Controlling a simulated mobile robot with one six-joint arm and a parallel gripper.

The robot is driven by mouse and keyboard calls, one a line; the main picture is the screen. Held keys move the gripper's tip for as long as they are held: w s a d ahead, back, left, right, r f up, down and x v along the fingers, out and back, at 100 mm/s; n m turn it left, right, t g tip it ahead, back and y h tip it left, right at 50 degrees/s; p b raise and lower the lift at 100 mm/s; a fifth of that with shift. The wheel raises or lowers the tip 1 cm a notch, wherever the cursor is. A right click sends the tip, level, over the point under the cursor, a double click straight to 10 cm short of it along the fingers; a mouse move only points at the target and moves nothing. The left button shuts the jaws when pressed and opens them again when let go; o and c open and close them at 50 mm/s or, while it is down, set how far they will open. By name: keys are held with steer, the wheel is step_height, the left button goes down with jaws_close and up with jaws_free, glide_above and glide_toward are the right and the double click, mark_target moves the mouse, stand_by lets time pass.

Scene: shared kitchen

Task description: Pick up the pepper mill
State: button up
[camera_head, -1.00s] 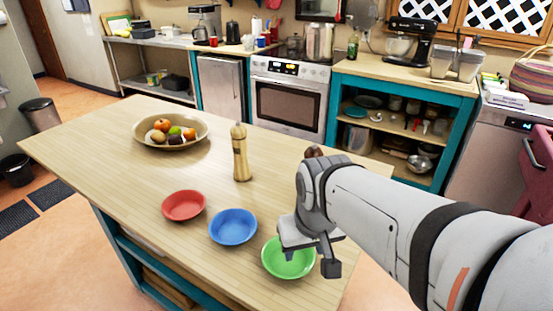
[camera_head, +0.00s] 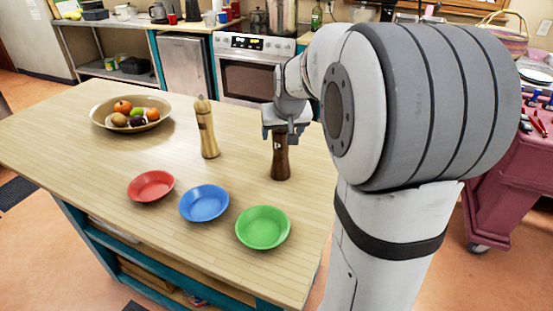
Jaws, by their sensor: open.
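A dark brown mill (camera_head: 281,160) with a small pale mark on its side stands upright on the wooden island. It fits the pepper mill. My gripper (camera_head: 281,134) is open and points down over it, with its fingers to the left and right of the mill's upper part. The mill's top is hidden by the gripper, and I cannot tell whether a finger touches it. A similar light wooden mill (camera_head: 207,130) stands upright to the left, apart from my gripper.
Red (camera_head: 151,186), blue (camera_head: 204,203) and green (camera_head: 263,228) bowls stand on the island's near side. A wide fruit bowl (camera_head: 104,124) stands at the left. The tabletop (camera_head: 110,165) between them is clear. A stove (camera_head: 254,69) is behind the island.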

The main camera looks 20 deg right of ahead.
steer(key=x, duration=0.2)
steer(key=shift+w+f, duration=0.15)
steer(key=shift+f, duration=0.1)
steer(key=shift+c, duration=0.5)
steer(key=shift+r, duration=0.1)
jaws_close()
